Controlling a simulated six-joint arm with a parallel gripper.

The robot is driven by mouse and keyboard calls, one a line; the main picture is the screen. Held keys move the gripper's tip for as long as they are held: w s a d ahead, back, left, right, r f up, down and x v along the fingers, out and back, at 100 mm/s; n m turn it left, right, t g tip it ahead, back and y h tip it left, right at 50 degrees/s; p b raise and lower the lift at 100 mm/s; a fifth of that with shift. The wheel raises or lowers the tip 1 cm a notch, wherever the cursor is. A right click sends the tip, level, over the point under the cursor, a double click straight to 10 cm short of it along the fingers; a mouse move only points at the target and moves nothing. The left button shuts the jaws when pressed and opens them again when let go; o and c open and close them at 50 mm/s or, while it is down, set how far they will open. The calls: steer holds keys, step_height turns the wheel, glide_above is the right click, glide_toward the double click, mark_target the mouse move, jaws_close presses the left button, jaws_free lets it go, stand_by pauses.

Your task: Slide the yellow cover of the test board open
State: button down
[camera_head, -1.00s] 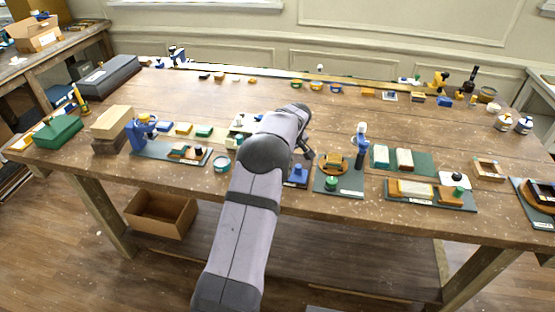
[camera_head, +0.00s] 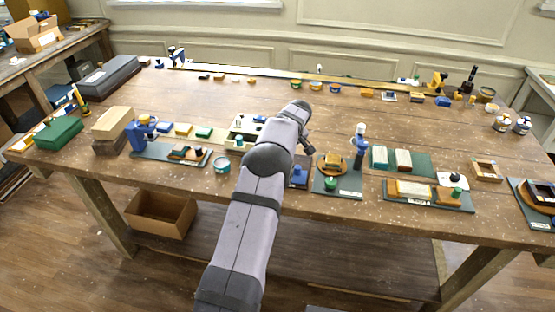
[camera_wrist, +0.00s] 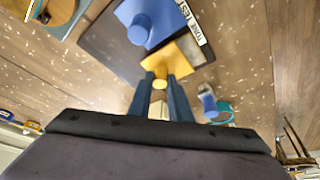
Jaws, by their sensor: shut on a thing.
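The test board is a dark plate (camera_wrist: 98,42) with a printed white label (camera_wrist: 194,22). A blue block with a round blue knob (camera_wrist: 139,28) stands on it. The yellow cover (camera_wrist: 172,67) lies next to the blue block, with a small yellow knob at its near edge. My gripper (camera_wrist: 160,80) is shut on that knob between its two dark fingers. In the head view the blue block (camera_head: 299,175) shows just right of my arm. The yellow cover and my fingertips are hidden there behind my arm.
A round wooden piece on a green board (camera_head: 350,190) stands close on the right. A teal round tin (camera_head: 222,165) lies left of my arm. A white-topped board (camera_head: 240,130) is behind and left of my arm.

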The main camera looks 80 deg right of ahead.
steer(key=shift+d+p, duration=0.4)
steer(key=shift+d, duration=0.5)
steer(key=c, duration=1.6)
jaws_free()
steer(key=shift+r, duration=0.1)
steer(key=shift+b+v, duration=1.65)
steer(key=shift+v, duration=2)
